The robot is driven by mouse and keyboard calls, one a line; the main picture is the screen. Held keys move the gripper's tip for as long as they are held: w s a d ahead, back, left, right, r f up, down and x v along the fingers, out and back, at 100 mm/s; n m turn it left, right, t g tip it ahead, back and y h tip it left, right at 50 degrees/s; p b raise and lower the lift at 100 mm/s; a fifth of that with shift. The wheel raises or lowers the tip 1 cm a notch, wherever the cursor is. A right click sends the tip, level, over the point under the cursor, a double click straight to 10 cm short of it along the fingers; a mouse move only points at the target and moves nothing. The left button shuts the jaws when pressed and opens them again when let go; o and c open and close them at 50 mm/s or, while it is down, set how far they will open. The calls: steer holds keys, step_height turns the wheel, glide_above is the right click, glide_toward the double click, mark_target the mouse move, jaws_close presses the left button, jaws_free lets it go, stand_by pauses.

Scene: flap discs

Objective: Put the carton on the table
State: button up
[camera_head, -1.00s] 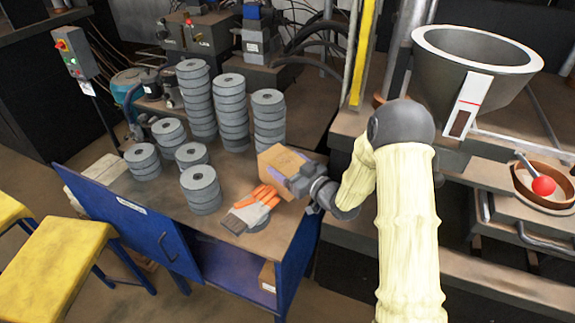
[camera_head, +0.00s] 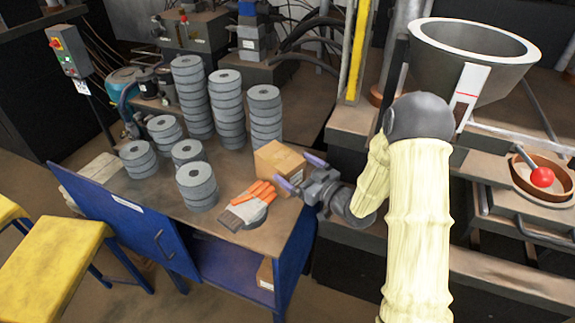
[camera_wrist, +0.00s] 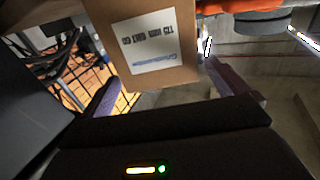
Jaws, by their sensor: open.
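The brown cardboard carton (camera_head: 279,165) stands on the right part of the table top (camera_head: 150,194), behind the orange and grey gloves. In the wrist view the carton (camera_wrist: 122,22) shows its face with a white printed label, just beyond the fingers. My gripper (camera_head: 300,174) is open at the carton's right side, its purple fingers apart and pointing toward it. In the wrist view my gripper (camera_wrist: 168,85) has one finger on each side below the carton, with no grip on it.
Orange and grey gloves (camera_head: 248,206) lie in front of the carton. Several stacks of grey discs (camera_head: 197,185) fill the table's left and back. A lower shelf has another box (camera_head: 265,273). A large grey bowl (camera_head: 470,50) and a machine stand at right.

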steer(key=shift+v, duration=1.25)
steer(key=shift+r, duration=0.1)
